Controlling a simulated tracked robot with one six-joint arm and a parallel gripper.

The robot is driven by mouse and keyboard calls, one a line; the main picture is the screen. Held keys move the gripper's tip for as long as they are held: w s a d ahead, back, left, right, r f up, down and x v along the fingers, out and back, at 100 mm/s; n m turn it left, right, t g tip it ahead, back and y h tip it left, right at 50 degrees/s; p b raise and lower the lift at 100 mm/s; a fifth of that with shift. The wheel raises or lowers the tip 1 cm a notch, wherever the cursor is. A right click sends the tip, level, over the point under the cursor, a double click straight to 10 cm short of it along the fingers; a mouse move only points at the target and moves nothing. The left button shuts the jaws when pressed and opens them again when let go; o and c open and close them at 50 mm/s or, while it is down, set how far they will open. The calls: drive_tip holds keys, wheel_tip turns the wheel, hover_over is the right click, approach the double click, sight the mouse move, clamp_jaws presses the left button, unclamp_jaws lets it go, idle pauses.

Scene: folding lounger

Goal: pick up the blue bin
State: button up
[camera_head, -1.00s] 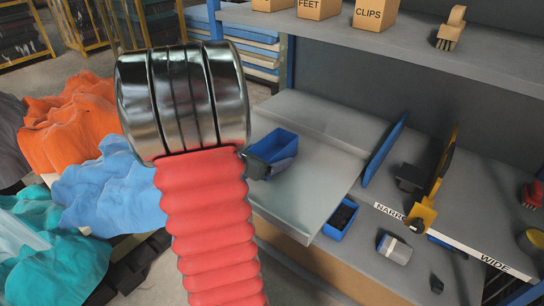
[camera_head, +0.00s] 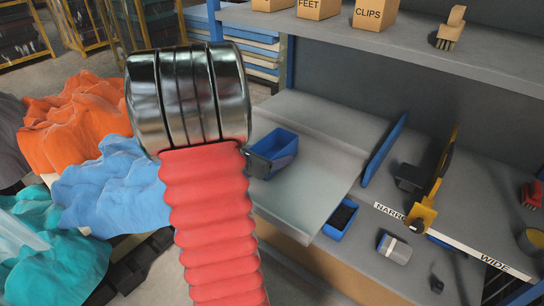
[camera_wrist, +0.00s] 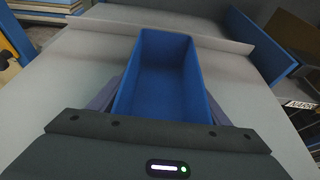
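An empty, open-topped blue bin (camera_head: 284,145) is at the left side of the pale grey tray surface in the head view. In the wrist view the blue bin (camera_wrist: 160,75) fills the middle, its long side pointing away from me. My gripper (camera_wrist: 163,100) is right at the bin, with a dark finger along each side wall. I cannot tell whether the fingers press on the walls or stand slightly apart. In the head view my arm hides most of the gripper, and only a dark part shows at the bin's near left. Whether the bin's underside touches the surface is hidden.
An upper shelf (camera_head: 380,38) overhangs behind. Coloured cloth heaps (camera_head: 75,125) are left.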

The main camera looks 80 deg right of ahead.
drive_tip(key=c, duration=0.7)
drive_tip(key=shift+o, duration=0.2)
wheel_tip(320, 180, up, 10)
idle(0.3)
idle(0.5)
